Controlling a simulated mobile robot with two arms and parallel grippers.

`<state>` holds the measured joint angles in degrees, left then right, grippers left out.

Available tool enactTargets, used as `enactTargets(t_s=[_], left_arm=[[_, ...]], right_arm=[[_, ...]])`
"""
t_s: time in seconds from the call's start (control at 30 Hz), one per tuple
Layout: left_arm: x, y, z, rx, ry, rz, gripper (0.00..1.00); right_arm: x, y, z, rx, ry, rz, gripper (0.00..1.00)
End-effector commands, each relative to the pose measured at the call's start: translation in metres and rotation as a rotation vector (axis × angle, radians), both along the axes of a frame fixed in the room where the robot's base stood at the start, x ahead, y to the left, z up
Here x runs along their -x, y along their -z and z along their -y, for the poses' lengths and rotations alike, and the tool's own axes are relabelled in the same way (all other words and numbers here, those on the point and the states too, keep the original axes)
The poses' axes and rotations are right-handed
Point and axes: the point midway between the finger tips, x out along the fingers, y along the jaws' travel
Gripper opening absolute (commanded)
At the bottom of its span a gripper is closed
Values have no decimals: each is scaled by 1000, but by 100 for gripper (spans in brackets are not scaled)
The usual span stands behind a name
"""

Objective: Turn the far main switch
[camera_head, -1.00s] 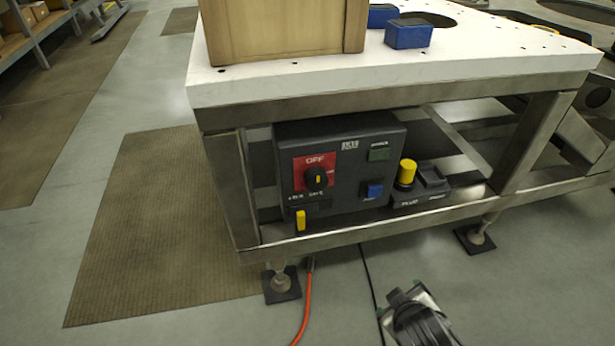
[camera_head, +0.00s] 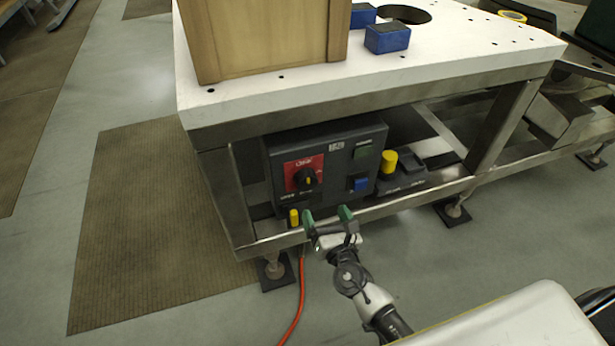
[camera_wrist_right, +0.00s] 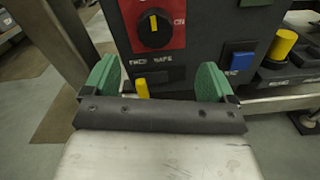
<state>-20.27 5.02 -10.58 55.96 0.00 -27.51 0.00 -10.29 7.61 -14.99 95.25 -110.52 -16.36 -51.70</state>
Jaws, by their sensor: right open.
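The main switch is a black rotary knob with a yellow mark (camera_head: 307,180) on a red plate (camera_head: 290,171), on the front of a dark control box (camera_head: 335,197) under the table. In the right wrist view the knob (camera_wrist_right: 154,30) is straight ahead, above and between my fingers, its yellow mark close to upright. My right gripper (camera_head: 326,216) is open and empty, just in front of the box's lower edge, below and slightly right of the knob and apart from it. Its two green fingers also show in the right wrist view (camera_wrist_right: 158,82). My left gripper is out of view.
A yellow tab (camera_head: 294,217) sits below the switch, close to the left finger. A blue button (camera_head: 359,184), a green button (camera_head: 363,150) and a yellow knob (camera_head: 389,161) are to the right. The steel frame rail (camera_head: 400,208) runs below; the white tabletop (camera_head: 440,55) overhangs.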

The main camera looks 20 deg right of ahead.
Motion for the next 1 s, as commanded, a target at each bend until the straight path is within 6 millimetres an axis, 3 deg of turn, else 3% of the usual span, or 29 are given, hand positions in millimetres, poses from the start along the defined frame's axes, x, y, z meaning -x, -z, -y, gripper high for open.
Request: enactTargets(t_s=[0.17, 0.7, 1.0], left_arm=[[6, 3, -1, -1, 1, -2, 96], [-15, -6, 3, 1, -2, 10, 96], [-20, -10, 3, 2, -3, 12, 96]], right_arm=[[-12, 2, -6, 68, -31, -5, 86], [-100, 3, -9, 61, -28, -5, 86], [-110, 2, -10, 59, -28, -7, 86]])
